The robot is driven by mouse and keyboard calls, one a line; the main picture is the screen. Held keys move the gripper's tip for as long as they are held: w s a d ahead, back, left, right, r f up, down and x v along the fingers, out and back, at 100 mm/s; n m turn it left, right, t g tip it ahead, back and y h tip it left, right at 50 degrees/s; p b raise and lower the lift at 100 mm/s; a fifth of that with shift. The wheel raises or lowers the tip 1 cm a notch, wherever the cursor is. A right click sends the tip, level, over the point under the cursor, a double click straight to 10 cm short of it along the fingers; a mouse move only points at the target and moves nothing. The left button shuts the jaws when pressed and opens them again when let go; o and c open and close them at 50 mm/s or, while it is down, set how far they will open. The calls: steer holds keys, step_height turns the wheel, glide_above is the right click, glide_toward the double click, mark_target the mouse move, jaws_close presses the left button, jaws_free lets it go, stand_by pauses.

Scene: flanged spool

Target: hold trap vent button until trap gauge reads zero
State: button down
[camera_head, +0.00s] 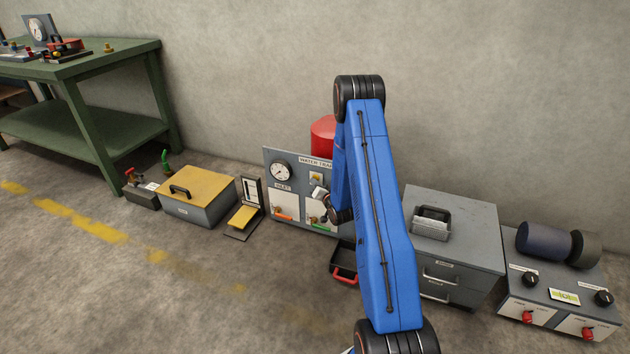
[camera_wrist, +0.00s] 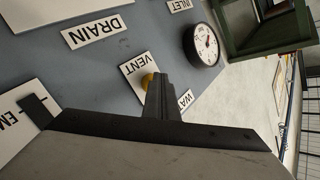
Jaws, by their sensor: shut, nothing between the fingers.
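The grey water trap panel (camera_head: 270,185) stands against the wall, partly behind my blue arm. Its round white gauge (camera_head: 281,172) is at the upper left of the panel; in the wrist view the gauge (camera_wrist: 203,45) shows a red needle, its figures too small to read. The yellow vent button (camera_wrist: 147,81) sits on the white VENT label (camera_wrist: 133,70). My gripper (camera_wrist: 160,82) is shut and empty, its fingertips at the button and covering part of it. I cannot tell whether they press it.
Below the gauge are an orange handle (camera_head: 283,216) and a green handle (camera_head: 322,226). A red cylinder (camera_head: 322,135) stands behind the panel. A grey drawer cabinet (camera_head: 470,235) is to the right, a yellow-topped box (camera_head: 207,190) to the left.

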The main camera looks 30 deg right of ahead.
steer(key=shift+s+a, duration=0.55)
steer(key=shift+a, duration=0.1)
steer(key=s+a, duration=0.1)
steer(key=a, duration=0.1)
steer(key=s+a, duration=0.2)
stand_by(0.5)
steer(key=shift+r, duration=0.1)
stand_by(0.3)
